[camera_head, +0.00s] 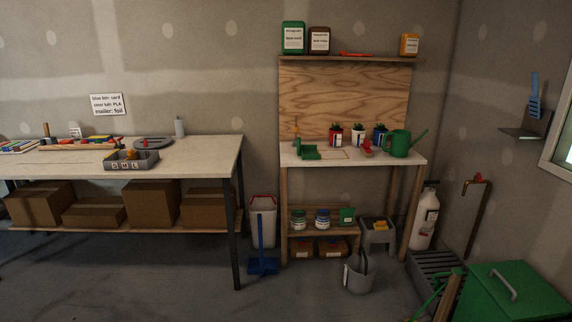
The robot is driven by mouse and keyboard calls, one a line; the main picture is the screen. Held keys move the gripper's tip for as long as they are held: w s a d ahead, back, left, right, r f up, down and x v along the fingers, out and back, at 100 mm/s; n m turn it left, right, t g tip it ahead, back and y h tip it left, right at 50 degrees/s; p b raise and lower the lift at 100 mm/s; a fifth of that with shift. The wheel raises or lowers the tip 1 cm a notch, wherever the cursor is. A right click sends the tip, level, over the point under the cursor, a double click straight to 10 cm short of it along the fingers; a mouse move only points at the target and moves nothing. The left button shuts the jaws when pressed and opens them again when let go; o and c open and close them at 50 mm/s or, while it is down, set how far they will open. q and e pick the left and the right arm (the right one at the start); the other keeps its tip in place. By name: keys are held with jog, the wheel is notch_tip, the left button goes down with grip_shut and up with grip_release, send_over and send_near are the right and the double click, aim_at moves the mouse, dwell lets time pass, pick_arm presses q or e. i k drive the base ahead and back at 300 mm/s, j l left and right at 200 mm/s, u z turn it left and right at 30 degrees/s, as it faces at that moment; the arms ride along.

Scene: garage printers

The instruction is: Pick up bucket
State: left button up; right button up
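A grey bucket (359,281) stands upright on the floor in front of the wooden potting bench (350,158). A pale label shows on its left side, and a dark upright shape, maybe a handle or a tool, rises from it. A second grey container (378,240) with a yellow item in its top stands behind it at the right end of the bench's lower part. Neither of my grippers shows in the head view.
A white bin (264,214) with a red rim and a blue dustpan (262,266) stand left of the bench. A green lidded box (510,295) and a dark slatted grate (437,268) lie to the right. A long worktable (200,155) fills the left. Floor at front left is clear.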

aim_at(360, 269)
jog(key=i, duration=1.8)
